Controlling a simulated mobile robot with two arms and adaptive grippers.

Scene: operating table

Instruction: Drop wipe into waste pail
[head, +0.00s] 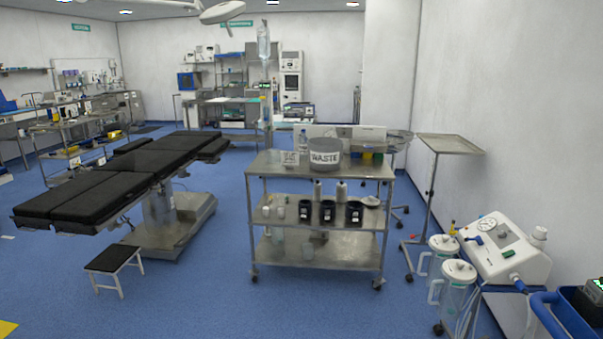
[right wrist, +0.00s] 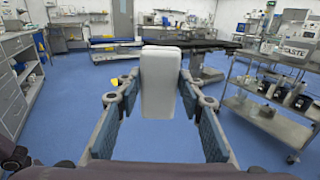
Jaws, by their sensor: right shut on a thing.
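The waste pail (head: 325,157) is a grey tub with a dark rim and a white WASTE label. It stands on the top shelf of a steel trolley (head: 270,167) in the middle of the head view. It also shows at the right edge of the right wrist view (right wrist: 293,51). My right gripper (right wrist: 160,92) is shut on a pale, flat, rounded piece that looks like the wipe (right wrist: 160,75). The wipe stands up between the fingers, well apart from the pail. My left gripper is in neither view.
A black operating table (head: 120,175) is left of the trolley, with a small step stool (head: 112,260) before it. A suction unit (head: 505,250) with clear canisters and a tray stand (head: 450,144) are on the right. Blue floor is clear before the trolley.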

